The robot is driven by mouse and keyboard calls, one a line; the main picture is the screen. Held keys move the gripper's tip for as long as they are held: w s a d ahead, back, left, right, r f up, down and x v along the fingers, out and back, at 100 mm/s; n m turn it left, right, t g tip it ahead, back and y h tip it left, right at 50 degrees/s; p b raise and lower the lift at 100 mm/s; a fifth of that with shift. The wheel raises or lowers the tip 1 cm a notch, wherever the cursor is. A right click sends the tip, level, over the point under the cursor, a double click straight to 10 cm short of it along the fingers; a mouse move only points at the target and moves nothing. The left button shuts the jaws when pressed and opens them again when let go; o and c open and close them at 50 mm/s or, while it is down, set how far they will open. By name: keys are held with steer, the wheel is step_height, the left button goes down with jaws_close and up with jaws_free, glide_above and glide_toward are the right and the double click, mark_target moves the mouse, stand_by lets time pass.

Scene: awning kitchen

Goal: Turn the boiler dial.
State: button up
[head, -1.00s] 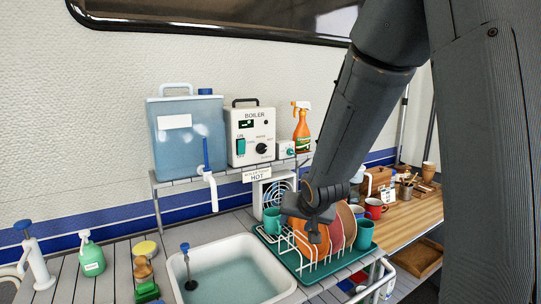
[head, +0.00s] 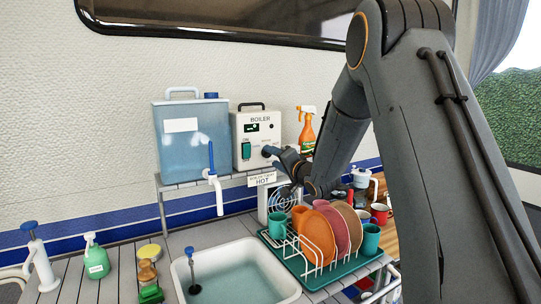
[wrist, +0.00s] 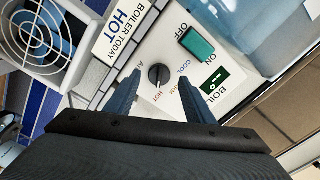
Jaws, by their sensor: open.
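The boiler (head: 243,132) is a white box with a black handle and a small display, standing on the shelf. Its dial (wrist: 158,75) is a round black knob on the front panel, with lettering around it including COOL and HOT. A pale mark shows on the knob, but its exact setting is hard to read. My gripper (wrist: 160,78) is open, with one finger on each side of the dial; contact is not clear. In the head view my gripper (head: 273,153) is at the boiler's front and partly hides the dial. A green ON/OFF switch (wrist: 197,42) sits beside the dial.
A blue water tank (head: 190,140) stands left of the boiler and an orange spray bottle (head: 306,135) right. A HOT sign (head: 262,181) hangs on the shelf edge below. A dish rack with plates (head: 318,265) and a sink (head: 240,245) are underneath.

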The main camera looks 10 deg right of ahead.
steer(key=shift+x, duration=1.3)
steer(key=c, duration=1)
